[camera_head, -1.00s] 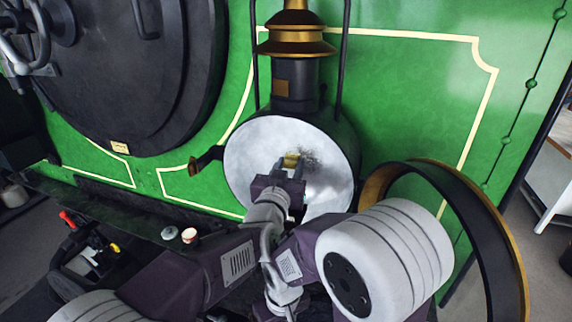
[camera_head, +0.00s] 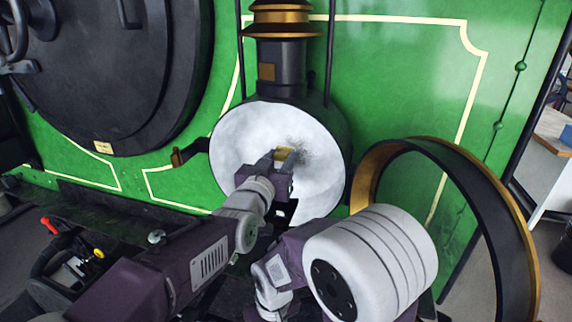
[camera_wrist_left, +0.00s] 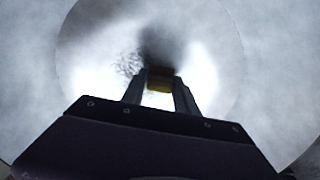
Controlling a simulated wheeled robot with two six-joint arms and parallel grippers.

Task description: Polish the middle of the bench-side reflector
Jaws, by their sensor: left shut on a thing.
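The reflector (camera_head: 235,135) is a pale, cloudy round dish in the open lamp, facing me. A dark speckled smudge (camera_head: 303,154) lies just right of and above its middle. My left gripper (camera_head: 277,157) is shut on a small yellow pad (camera_head: 284,152) at about the middle of the dish, beside the smudge. In the left wrist view the yellow pad (camera_wrist_left: 160,80) sits between the fingers, just below the dark smudge (camera_wrist_left: 158,45). I cannot tell whether the pad touches the dish. My right gripper is not visible; part of my right arm shows at the lower right.
The black and gold lamp rim (camera_head: 510,232) stands swung open at the right, close to my right arm. A small handle (camera_head: 190,152) sticks out left of the lamp. The green tram front (camera_head: 400,80) is behind, with a large black round door (camera_head: 110,80) at left.

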